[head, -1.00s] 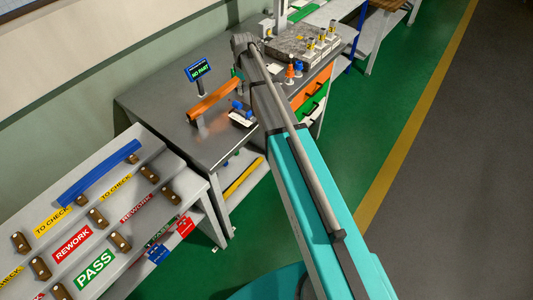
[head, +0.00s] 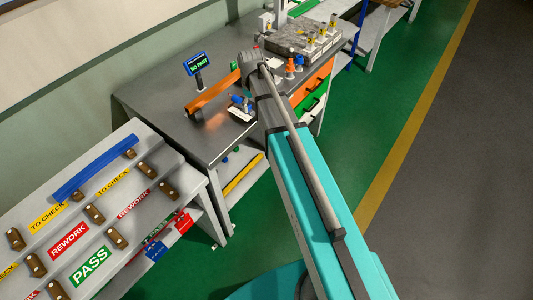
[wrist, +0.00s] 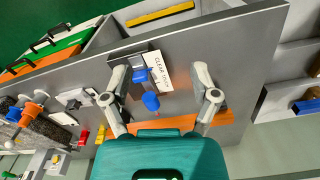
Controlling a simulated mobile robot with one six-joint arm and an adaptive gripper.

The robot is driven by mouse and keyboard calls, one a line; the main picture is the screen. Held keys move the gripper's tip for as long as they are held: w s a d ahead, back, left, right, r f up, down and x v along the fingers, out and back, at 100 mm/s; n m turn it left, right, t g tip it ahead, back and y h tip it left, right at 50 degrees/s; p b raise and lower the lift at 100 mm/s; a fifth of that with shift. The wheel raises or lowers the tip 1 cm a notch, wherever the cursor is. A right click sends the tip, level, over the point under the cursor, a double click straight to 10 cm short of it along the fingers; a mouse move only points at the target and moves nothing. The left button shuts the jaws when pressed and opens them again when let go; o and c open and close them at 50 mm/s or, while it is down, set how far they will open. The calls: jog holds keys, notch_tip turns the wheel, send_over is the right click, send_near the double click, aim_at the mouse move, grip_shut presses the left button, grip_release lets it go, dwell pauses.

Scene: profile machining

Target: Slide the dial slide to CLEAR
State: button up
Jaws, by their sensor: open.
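The dial slide is a small fixture with blue parts (wrist: 151,101) on a dark base, beside a white label (wrist: 160,71) on which "CLEAR" can be read. In the head view its blue part (head: 238,102) shows near the front edge of the grey bench (head: 160,110). My gripper (wrist: 162,97) is open in the wrist view, with one finger on each side of the blue parts. Nothing is held. I cannot tell how close the fingertips are to the slide in depth. In the head view my arm hides the fingers.
An orange bar (head: 212,92) lies on the bench behind the fixture. A "NO PART" display (head: 195,64) stands at the back. Knobs (head: 291,66) and a grey block (head: 300,38) are to the right. A labelled rack with a blue bar (head: 95,175) stands at left.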

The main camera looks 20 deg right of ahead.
jog(key=s+f+m+b, duration=0.2)
jog(key=s, duration=0.7)
jog(key=s+f+m+b, duration=0.2)
jog(key=s+f+b, duration=0.1)
jog(key=s, duration=0.6)
jog(key=shift+f, duration=0.15)
jog(key=shift+a, duration=0.1)
dwell(1.2)
